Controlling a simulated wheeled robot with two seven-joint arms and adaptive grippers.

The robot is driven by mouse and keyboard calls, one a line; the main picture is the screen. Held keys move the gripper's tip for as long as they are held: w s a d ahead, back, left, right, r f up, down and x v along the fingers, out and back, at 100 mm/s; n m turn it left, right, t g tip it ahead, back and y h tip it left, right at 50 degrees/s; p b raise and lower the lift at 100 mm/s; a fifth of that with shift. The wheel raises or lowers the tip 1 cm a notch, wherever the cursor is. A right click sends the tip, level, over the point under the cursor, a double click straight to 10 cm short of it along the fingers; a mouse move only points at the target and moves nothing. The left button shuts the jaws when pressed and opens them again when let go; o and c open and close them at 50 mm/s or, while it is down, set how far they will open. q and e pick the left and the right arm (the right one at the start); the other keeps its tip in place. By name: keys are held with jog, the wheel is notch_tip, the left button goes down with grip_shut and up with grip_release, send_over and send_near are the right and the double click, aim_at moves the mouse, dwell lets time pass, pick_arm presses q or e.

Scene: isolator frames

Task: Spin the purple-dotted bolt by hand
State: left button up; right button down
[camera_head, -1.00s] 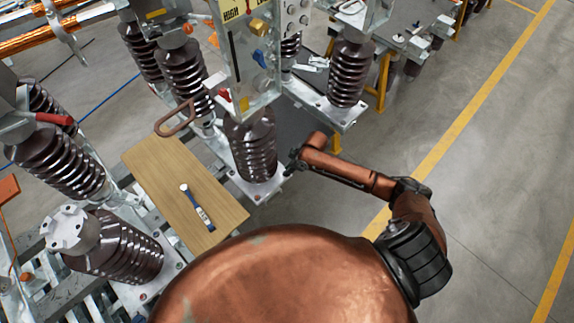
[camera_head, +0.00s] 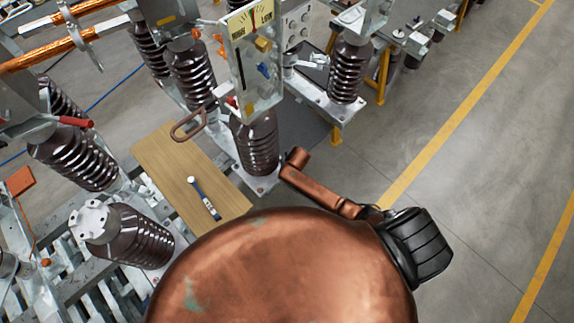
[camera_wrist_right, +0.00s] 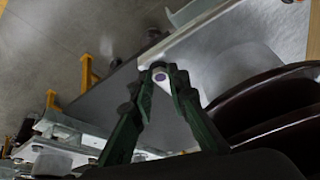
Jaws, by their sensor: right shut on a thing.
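The bolt with a purple dot on its pale head (camera_wrist_right: 159,77) shows in the right wrist view, at the edge of a grey metal base plate (camera_wrist_right: 205,45). My right gripper (camera_wrist_right: 158,70) has its dark green fingers closed around the bolt head from both sides. In the head view the right arm's copper links reach in beside the brown ribbed insulator (camera_head: 255,143). The right gripper and the bolt are hidden there. My left gripper is in neither view.
A wooden board (camera_head: 172,168) with a blue-and-white tool (camera_head: 205,198) lies left of the insulator. A panel box (camera_head: 252,62) stands above the insulator. More insulators (camera_head: 348,72) stand around. Open floor with a yellow line (camera_head: 445,130) lies to the right.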

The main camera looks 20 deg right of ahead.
jog(key=shift+s+f+m+h, duration=0.25)
jog(key=shift+s+m+h, duration=0.05)
jog(key=shift+m, duration=0.4)
jog(key=c, duration=2)
grip_release()
jog(key=shift+r, duration=0.15)
jog(key=shift+o, duration=0.8)
jog(key=shift+w, duration=0.15)
jog(key=shift+a+r, duration=0.1)
jog(key=v, duration=1.1)
jog(key=shift+r, duration=0.45)
jog(key=shift+a, duration=0.1)
